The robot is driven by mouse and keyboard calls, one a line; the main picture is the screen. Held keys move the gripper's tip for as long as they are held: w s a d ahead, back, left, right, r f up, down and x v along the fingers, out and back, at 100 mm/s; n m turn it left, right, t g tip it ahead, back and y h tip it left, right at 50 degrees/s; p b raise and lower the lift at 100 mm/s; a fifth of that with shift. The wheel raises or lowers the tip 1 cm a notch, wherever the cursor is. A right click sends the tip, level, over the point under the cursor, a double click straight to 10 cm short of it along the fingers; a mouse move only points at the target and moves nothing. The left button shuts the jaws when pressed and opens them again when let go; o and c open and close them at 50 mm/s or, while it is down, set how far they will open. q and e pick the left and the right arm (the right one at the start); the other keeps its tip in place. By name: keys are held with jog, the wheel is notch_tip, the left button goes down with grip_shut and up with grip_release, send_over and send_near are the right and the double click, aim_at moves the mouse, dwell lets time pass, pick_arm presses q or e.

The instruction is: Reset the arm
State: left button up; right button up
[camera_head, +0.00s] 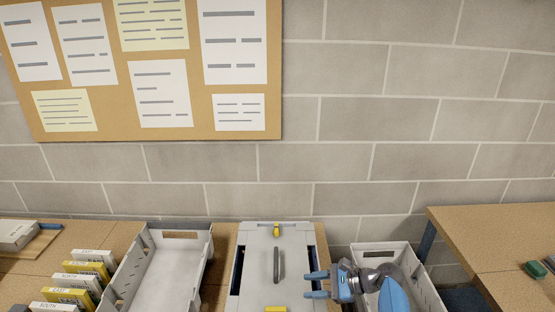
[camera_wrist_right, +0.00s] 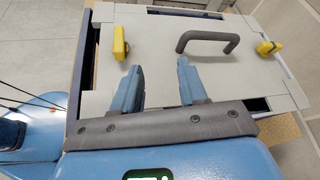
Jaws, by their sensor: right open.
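My right gripper (camera_head: 318,285) is open and empty, with its two blue fingers pointing left over the right part of a pale grey lidded case. In the right wrist view the open fingers (camera_wrist_right: 162,82) point at the case lid (camera_wrist_right: 150,40), with nothing between them. The lid has a dark handle (camera_head: 277,264), which also shows in the wrist view (camera_wrist_right: 208,37), and yellow latches (camera_head: 276,230) at opposite ends. The fingers are apart from the handle. Whether they touch the lid I cannot tell. My left gripper is not in view.
A grey open bin (camera_head: 160,275) stands left of the case, and another bin (camera_head: 425,285) is behind my right arm. Several labelled boxes (camera_head: 85,268) stand at the left. A raised wooden bench (camera_head: 490,235) is at the right. A pinboard (camera_head: 200,135) hangs on the block wall.

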jog(key=w+d+n+t+h, duration=0.2)
jog(key=w+d+t+h, duration=0.2)
jog(key=w+d+t, duration=0.25)
jog(key=s+d+n+t+h+b, duration=0.1)
jog(key=s+d+n+t+h, duration=0.45)
jog(key=s+t+h, duration=0.2)
jog(key=s+r+n+t+h+b, duration=0.3)
jog(key=s+n, duration=0.5)
jog(key=s, duration=1.3)
jog(key=s+a+f+g+y, duration=0.1)
jog(key=s+f+g, duration=0.1)
jog(key=s, duration=0.8)
jog(key=shift+s+f+n+y, duration=0.2)
jog(key=shift+f+n+y, duration=0.15)
jog(key=shift+f+n, duration=0.15)
